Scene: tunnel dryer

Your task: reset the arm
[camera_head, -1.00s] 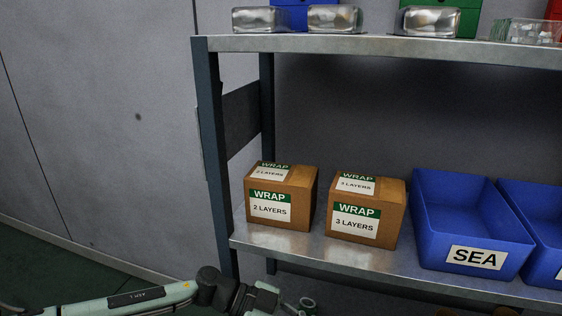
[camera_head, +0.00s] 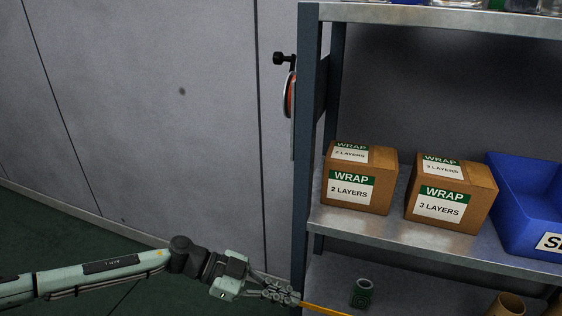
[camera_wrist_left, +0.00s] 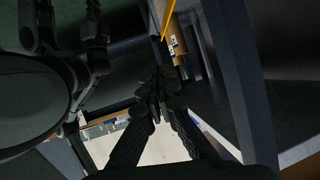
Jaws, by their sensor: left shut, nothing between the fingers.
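My left arm comes in from the lower left in the head view. Its gripper (camera_head: 284,293) is shut and empty, low in front of the shelf's left post. In the left wrist view the two dark fingers (camera_wrist_left: 158,95) meet at their tips with nothing between them. My right gripper cannot be made out in the head view.
A metal shelf rack (camera_head: 420,245) stands at the right. It holds a "2 layers" wrap box (camera_head: 352,190), a "3 layers" wrap box (camera_head: 441,207) and a blue bin (camera_head: 515,212). The floor (camera_head: 60,240) at left is clear.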

